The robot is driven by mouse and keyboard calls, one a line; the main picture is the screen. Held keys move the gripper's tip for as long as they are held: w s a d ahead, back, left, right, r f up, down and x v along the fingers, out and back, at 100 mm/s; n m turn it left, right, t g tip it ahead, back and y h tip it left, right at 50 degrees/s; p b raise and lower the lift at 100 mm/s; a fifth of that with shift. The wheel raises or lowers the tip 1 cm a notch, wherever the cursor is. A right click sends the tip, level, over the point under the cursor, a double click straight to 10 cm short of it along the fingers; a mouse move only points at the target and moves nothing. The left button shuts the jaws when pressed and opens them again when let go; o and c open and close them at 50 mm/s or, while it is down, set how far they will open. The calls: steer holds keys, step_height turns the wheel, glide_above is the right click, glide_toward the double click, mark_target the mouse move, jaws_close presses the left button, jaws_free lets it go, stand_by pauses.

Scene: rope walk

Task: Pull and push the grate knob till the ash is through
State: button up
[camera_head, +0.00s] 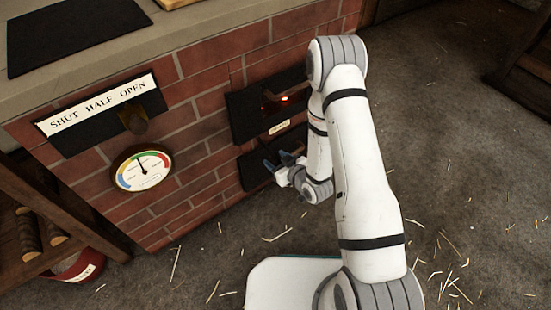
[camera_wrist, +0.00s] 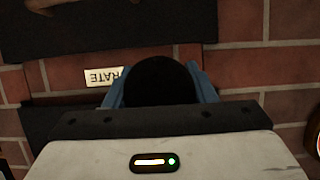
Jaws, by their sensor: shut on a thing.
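The grate knob (camera_wrist: 160,80) is a round black knob between the two blue fingers of my gripper (camera_wrist: 158,90) in the wrist view. My gripper is shut on it. In the head view my gripper (camera_head: 278,162) is at the lower dark plate (camera_head: 251,172) on the brick wall, and the knob cannot be made out there. The ash itself cannot be made out.
A round dial gauge (camera_head: 143,169) and a "SHUT HALF OPEN" plate (camera_head: 98,105) with a brass knob (camera_head: 133,120) are on the wall to the left. A wooden shelf (camera_head: 40,205) and red bucket (camera_head: 78,268) stand at lower left. Straw lies on the open floor (camera_head: 470,215).

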steer(key=o, duration=1.4)
steer(key=shift+c, duration=0.2)
steer(key=p+v, duration=0.2)
steer(key=v, duration=0.5)
steer(key=shift+s+d, duration=0.25)
steer(key=shift+s, duration=0.05)
steer(key=shift+r, duration=0.1)
